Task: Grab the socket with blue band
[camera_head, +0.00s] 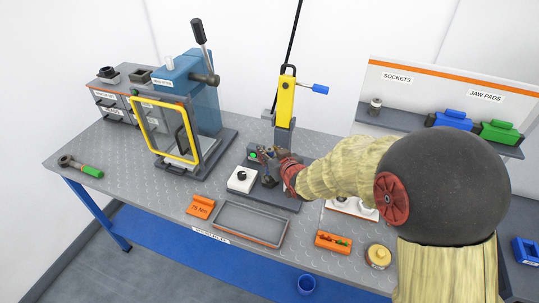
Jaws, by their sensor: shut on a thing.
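My gripper (268,165) is at the base of the yellow tool stand, mid-table, with my arm reaching in from the right. It is shut on a small dark part that the fingers mostly hide. I cannot tell whether this part is a socket or has a blue band. A small metallic socket-like piece (375,106) stands on the shelf under the SOCKETS label. It is grey, and no blue band can be made out on it at this size.
The yellow upright tool (286,98) rises close behind my gripper. A white box with a black knob (241,180) is just left. A grey tray (249,224) lies in front. A yellow-framed guard (167,130) stands left. Blue (452,121) and green (499,132) blocks sit on the shelf.

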